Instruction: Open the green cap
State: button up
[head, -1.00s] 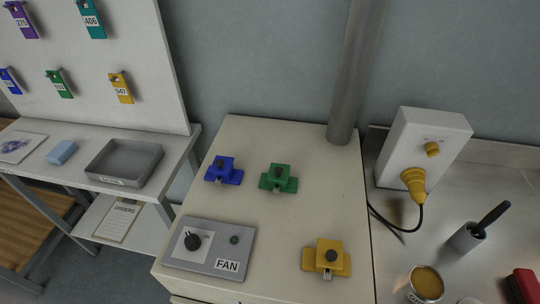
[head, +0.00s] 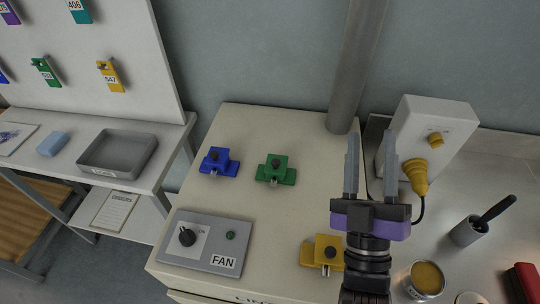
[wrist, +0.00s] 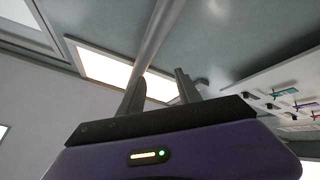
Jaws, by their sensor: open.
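The green cap (head: 276,168) sits on the cream cabinet top, right of the blue cap (head: 218,161). In the wrist view the fingers (wrist: 160,92) point up toward the ceiling, and no cap shows there.
A yellow cap (head: 319,251) sits at the cabinet's front, partly behind my arm. A grey FAN panel (head: 205,258) lies at front left. A grey pipe (head: 352,70) stands at the back. A white box with a yellow plug (head: 415,178) is at the right.

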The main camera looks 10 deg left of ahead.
jog(key=w+a+r+n+g+y, duration=0.3)
jog(key=w+a+n+y, duration=0.25)
jog(key=n+y, duration=0.8)
jog(key=n+g+y, duration=0.3)
jog(key=n+g, duration=0.8)
jog(key=n, duration=0.9)
send_over(277, 161)
jog(key=s+d, duration=0.1)
jog(key=d, duration=0.3)
notch_tip(277, 161, down, 11)
jog(key=f+n+g, duration=0.1)
jog(key=f+n, duration=0.1)
jog(key=f, duration=0.1)
jog(key=f+n+g+h, duration=0.1)
jog(key=f+n, duration=0.1)
jog(key=f, duration=0.1)
jog(key=s+f+n+g+h, duration=0.1)
jog(key=f+n+g, duration=0.1)
jog(key=f, duration=0.1)
jog(key=shift+n, duration=0.35)
jog(key=shift+p+x, duration=0.65)
jog(key=shift+x, duration=3.2)
grip_shut()
